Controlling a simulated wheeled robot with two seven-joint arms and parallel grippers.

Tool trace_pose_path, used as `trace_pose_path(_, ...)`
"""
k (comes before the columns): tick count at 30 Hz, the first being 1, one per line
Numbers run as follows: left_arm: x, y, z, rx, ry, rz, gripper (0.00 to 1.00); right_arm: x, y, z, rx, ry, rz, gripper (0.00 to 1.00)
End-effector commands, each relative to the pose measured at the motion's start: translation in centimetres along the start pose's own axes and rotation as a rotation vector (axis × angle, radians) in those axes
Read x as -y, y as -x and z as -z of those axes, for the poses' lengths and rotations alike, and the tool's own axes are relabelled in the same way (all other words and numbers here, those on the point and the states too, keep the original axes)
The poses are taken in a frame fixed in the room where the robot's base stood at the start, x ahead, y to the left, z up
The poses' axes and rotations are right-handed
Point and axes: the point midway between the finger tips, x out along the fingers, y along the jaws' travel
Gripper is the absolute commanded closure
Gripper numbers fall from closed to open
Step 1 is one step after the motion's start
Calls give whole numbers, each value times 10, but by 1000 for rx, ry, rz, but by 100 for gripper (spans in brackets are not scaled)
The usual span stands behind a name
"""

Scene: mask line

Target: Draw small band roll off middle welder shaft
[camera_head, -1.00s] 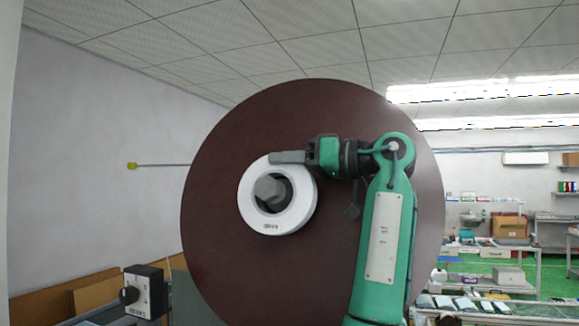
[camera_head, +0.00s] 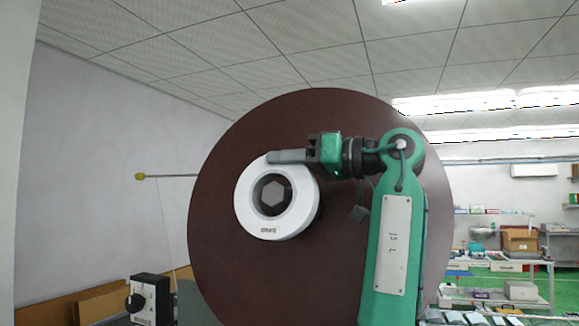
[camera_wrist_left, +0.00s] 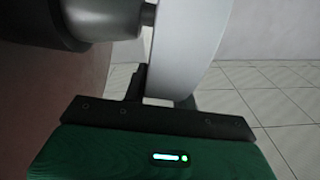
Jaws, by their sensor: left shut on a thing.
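The small band roll (camera_head: 245,205) is a white ring in front of a large dark brown disc (camera_head: 400,240) in the head view. A grey shaft end (camera_head: 273,197) shows through its hole. My left gripper (camera_head: 287,156) reaches in from the right, one finger lying across the roll's top front. In the left wrist view the jaws (camera_wrist_left: 155,90) are shut on the rim of the roll (camera_wrist_left: 190,45). The roll stands clear of the disc, beside the end of a thick grey shaft (camera_wrist_left: 90,18). Whether the shaft's tip is still inside the hole is unclear. My right gripper is out of view.
A thin rod with a yellow tip (camera_head: 140,176) sticks out left of the disc. A control box with a black knob (camera_head: 148,299) stands at lower left. Benches with boxes (camera_head: 520,240) are far off at right. Open air lies before the roll.

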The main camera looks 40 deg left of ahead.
Motion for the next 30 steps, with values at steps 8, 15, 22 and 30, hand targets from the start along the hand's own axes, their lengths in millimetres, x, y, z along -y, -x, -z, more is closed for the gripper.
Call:
trace_pose_path(8,12,0,-1,0,1,0,97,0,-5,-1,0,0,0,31)
trace_pose_path(15,21,0,0,0,2,0,97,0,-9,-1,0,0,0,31)
trace_pose_path(22,31,0,0,0,3,0,97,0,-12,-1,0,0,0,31)
trace_pose_path(30,41,0,0,-1,2,1,97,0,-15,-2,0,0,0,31)
